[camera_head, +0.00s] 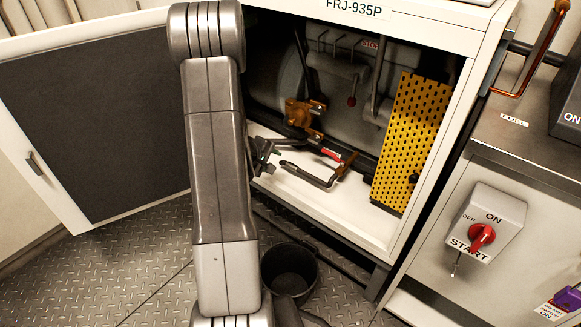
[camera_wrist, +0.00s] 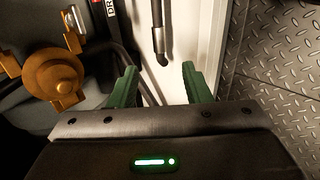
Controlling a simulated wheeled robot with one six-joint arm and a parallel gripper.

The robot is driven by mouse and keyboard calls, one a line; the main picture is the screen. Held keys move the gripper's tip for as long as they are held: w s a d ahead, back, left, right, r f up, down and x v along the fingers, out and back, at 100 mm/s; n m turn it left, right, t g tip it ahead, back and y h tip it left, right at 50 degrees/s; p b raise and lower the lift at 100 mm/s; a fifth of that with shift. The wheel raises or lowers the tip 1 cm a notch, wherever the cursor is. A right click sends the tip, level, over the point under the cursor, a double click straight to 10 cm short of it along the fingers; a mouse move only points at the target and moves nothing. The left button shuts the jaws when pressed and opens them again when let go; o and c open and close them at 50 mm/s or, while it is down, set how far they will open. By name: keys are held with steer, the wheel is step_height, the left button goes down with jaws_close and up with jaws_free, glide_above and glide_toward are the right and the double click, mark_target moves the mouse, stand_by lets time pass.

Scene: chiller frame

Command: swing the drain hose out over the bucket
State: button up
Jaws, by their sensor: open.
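The drain hose (camera_head: 310,178) is a dark bent tube low inside the open cabinet, over its white floor. In the wrist view its free end (camera_wrist: 158,32) points toward my gripper (camera_wrist: 160,72). The green fingers are apart, with the hose tip beyond and between them, and nothing is gripped. In the head view my gripper (camera_head: 266,157) is at the cabinet opening, left of the hose and partly hidden by my arm. The black bucket (camera_head: 290,268) stands on the floor in front of the cabinet, partly covered by my arm. It appears empty.
A brass valve (camera_wrist: 55,78) lies left of the fingers, also seen in the cabinet (camera_head: 300,113). A yellow perforated panel (camera_head: 412,140) stands at the cabinet's right. The open door (camera_head: 95,120) is at left. A START switch box (camera_head: 485,228) is at right.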

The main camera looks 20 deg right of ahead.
mark_target(292, 167)
steer(key=b+x, duration=0.2)
steer(key=x, duration=1.1)
steer(key=shift+w+d+f, duration=0.2)
jaws_close()
